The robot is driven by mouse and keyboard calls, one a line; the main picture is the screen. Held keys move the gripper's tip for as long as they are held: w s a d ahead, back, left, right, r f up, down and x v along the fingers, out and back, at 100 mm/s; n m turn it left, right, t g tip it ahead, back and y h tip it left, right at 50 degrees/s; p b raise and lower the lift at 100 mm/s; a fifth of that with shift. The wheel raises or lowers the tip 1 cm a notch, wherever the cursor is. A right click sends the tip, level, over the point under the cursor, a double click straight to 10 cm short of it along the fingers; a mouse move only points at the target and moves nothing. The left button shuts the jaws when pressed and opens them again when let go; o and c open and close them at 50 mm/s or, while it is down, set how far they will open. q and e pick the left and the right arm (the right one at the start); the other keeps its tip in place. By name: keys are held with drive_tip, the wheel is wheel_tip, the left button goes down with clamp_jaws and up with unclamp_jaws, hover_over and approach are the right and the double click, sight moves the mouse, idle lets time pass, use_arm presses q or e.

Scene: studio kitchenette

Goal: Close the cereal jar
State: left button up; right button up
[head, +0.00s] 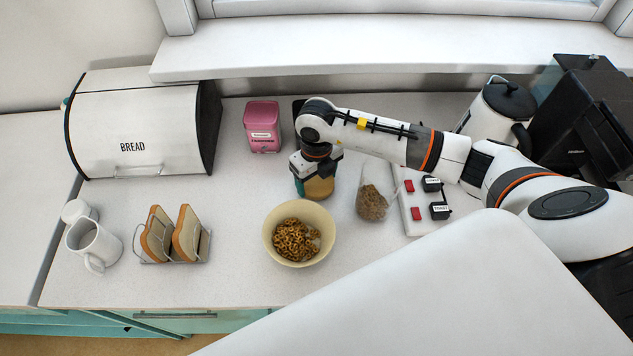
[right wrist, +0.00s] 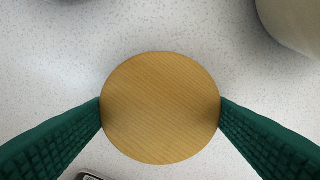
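The cereal jar (head: 373,203) is a clear container with brown cereal in its lower part, standing on the counter to the right of the bowl. No lid shows on it. The round wooden lid (right wrist: 160,108) is between the green fingers of my right gripper (right wrist: 160,112), which touch it on both sides. In the head view the lid (head: 319,188) shows below my right gripper (head: 317,178), left of the jar and behind the bowl. Whether it rests on the counter or is lifted is hard to tell. My left gripper is not in view.
A cream bowl of cereal rings (head: 268,238) stands in front of the lid. A pink canister (head: 262,128) and a bread box (head: 140,125) are to the left.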

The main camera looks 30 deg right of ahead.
sight(316, 181)
drive_tip(key=shift+c, duration=0.5)
drive_tip(key=shift+r, duration=0.25)
wheel_tip(316, 181, up, 10)
drive_tip(key=b, duration=0.3)
drive_tip(key=shift+f, duration=0.2)
